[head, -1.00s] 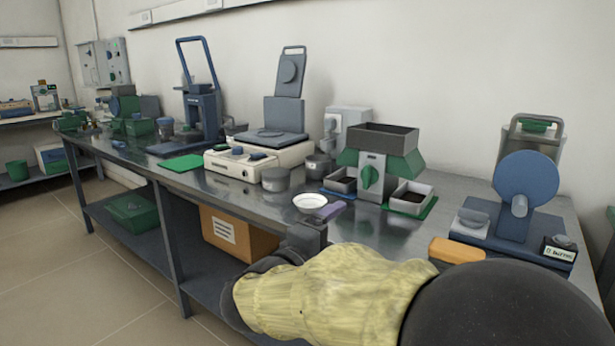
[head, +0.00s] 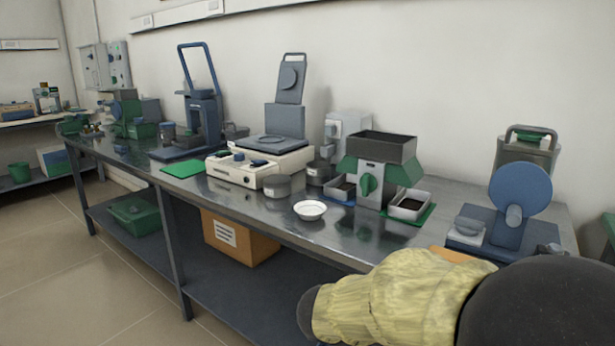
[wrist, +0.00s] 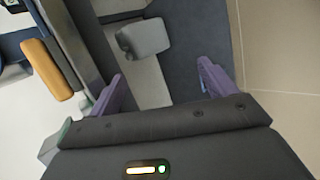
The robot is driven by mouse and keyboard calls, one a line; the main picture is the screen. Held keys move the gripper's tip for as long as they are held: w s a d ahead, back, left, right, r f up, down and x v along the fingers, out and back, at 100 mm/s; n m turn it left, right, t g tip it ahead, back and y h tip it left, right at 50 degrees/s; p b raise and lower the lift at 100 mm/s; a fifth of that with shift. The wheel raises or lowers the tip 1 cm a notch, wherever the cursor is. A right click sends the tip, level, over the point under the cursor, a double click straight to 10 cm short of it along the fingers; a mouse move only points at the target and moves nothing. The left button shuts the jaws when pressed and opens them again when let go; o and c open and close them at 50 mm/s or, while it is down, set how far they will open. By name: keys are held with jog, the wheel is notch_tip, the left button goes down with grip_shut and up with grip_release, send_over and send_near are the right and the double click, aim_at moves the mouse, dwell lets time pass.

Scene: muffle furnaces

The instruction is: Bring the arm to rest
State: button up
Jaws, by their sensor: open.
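My gripper (wrist: 160,95) shows in the wrist view with its two purple fingers spread apart and nothing between them. It points down past the front edge of the bench, over the lower shelf and the tiled floor. A grey block-like thing (wrist: 143,38) lies beyond the fingertips, apart from them. In the head view my arm, in a yellow sleeve, covers the lower right, and the gripper itself is hidden there. A white dish (head: 310,210) sits on the bench near its front edge, to the left of my arm.
The metal bench (head: 280,228) carries a white hotplate device (head: 232,170), a green-sided splitter (head: 385,155) with trays, and a blue disc device (head: 520,190). An orange block (wrist: 47,68) lies near the bench edge. A cardboard box (head: 238,238) stands on the lower shelf. Floor is free at left.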

jog(key=s+f+m+g+y+p, duration=0.35)
jog(key=s+f+m+y, duration=0.25)
jog(key=s+m+y, duration=0.25)
notch_tip(320, 180, up, 38)
jog(key=p, duration=3.8)
jog(key=shift+d+t+h, duration=0.25)
jog(key=shift+t+h, duration=0.1)
jog(key=shift+t, duration=0.1)
jog(key=shift+w, duration=0.1)
